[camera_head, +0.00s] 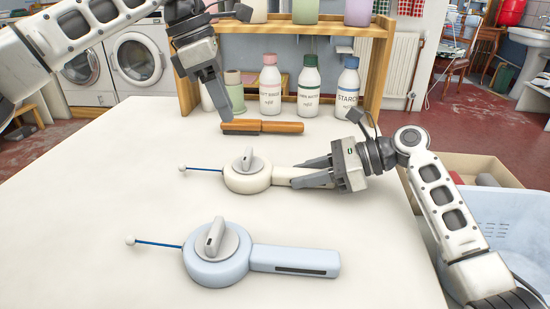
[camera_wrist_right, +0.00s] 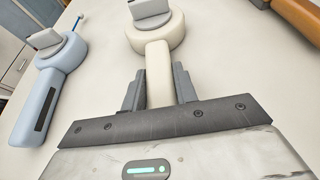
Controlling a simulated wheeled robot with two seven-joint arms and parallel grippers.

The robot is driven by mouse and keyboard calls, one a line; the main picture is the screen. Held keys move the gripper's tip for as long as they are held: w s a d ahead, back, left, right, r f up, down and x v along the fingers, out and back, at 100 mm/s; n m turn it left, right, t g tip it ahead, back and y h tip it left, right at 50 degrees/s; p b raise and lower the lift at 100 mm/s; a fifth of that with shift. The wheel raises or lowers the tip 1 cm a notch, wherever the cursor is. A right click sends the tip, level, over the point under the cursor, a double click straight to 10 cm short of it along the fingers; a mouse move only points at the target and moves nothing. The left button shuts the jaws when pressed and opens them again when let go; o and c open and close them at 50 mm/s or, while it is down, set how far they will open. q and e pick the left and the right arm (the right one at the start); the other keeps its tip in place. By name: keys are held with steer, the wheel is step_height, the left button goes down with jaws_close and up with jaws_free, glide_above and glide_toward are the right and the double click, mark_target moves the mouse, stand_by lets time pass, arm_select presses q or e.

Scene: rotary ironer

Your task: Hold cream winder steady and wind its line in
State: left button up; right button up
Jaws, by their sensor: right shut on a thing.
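The cream winder (camera_head: 247,180) lies on the white table with its round body left and its handle (camera_wrist_right: 158,72) pointing right. A crank knob (camera_head: 249,161) sits on top. A blue line ending in a white bead (camera_head: 181,168) sticks out to the left. My right gripper (camera_head: 304,172) is shut on the handle, one finger on each side, as the right wrist view (camera_wrist_right: 160,90) shows. My left gripper (camera_head: 230,112) hangs above the table, beyond the winder and near a brown-handled brush (camera_head: 270,127); its fingers point down and their gap is unclear.
A light blue winder (camera_head: 215,263) lies nearer on the table (camera_head: 90,225), its line out to the left. A wooden shelf (camera_head: 373,75) with several bottles stands at the back. A pale blue basket (camera_head: 505,220) is at the right. The table's left side is clear.

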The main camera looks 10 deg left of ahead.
mark_target(247, 153)
arm_select(q)
steer(key=d+r+n+y, duration=0.2)
steer(key=d+n+y, duration=0.2)
steer(key=n, duration=1.1)
steer(key=f, duration=1.1)
steer(key=shift+w+a+f, duration=0.15)
steer(key=shift+a+f, duration=0.05)
steer(key=shift+c, duration=0.3)
jaws_close()
